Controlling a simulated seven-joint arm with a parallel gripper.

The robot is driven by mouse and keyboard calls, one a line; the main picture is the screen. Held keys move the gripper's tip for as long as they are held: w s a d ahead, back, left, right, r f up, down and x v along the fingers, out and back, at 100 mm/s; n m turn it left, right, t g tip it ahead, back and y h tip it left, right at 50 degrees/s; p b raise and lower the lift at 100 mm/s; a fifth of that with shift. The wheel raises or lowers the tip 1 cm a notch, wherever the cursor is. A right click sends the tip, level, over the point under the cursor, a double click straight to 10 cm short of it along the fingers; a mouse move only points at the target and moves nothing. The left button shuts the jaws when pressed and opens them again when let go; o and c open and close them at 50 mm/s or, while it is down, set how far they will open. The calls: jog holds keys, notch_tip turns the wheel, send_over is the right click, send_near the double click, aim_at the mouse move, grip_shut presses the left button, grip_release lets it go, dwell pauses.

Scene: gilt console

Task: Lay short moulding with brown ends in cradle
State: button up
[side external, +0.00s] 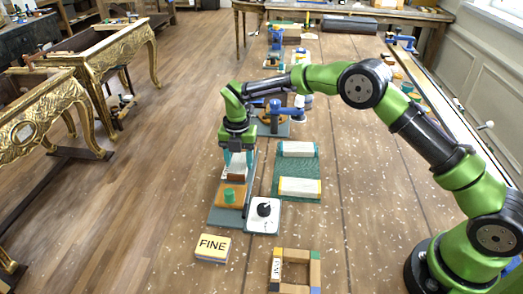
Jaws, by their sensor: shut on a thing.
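My gripper (237,163) points down with its teal fingers shut on the short moulding (233,171), a pale piece with a brown end facing the camera. The moulding is over the far part of a long grey-blue board (221,215). I cannot tell whether it touches the board or hangs just above it. My fingers hide part of it. A brown block with a green knob (229,194) is on the board just in front of the moulding. I cannot clearly make out which thing is the cradle.
A green mat (298,168) right of my gripper bears two pale mouldings (299,186). A white square with a black knob (263,215), a yellow block marked FINE (213,247) and a wooden frame (315,270) are nearer the camera. Blue clamp-like gear (278,112) stands behind.

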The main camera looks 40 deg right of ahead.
jog(key=o, duration=1.1)
notch_tip(320, 180, up, 17)
jog(key=shift+f, duration=0.1)
